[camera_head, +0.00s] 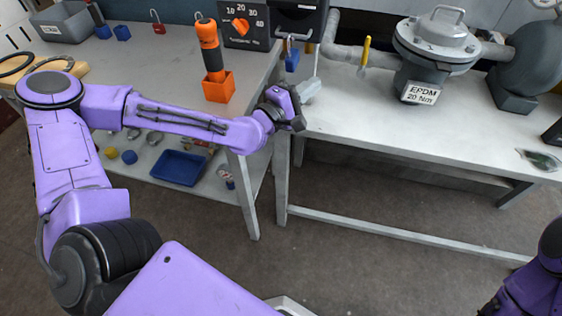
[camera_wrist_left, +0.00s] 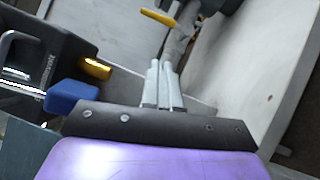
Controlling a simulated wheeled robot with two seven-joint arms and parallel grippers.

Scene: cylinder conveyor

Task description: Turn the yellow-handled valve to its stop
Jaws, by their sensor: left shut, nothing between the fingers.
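The yellow valve handle (camera_head: 365,53) stands upright on the grey pipe (camera_head: 345,54) at the back of the right bench. In the left wrist view the yellow handle (camera_wrist_left: 158,17) shows near the top, ahead of the fingertips and apart from them. My left gripper (camera_head: 312,86) is at the left edge of that bench, left of and nearer than the handle. In the left wrist view the two fingers of the left gripper (camera_wrist_left: 160,68) are together with nothing between them. Only part of my right arm shows at the lower right; its gripper is out of view.
A grey flanged housing (camera_head: 437,40) with a label (camera_head: 421,93) stands right of the handle. A blue padlock (camera_head: 292,60) hangs close behind my left gripper. An orange torque tool stands in an orange holder (camera_head: 219,88) on the left bench.

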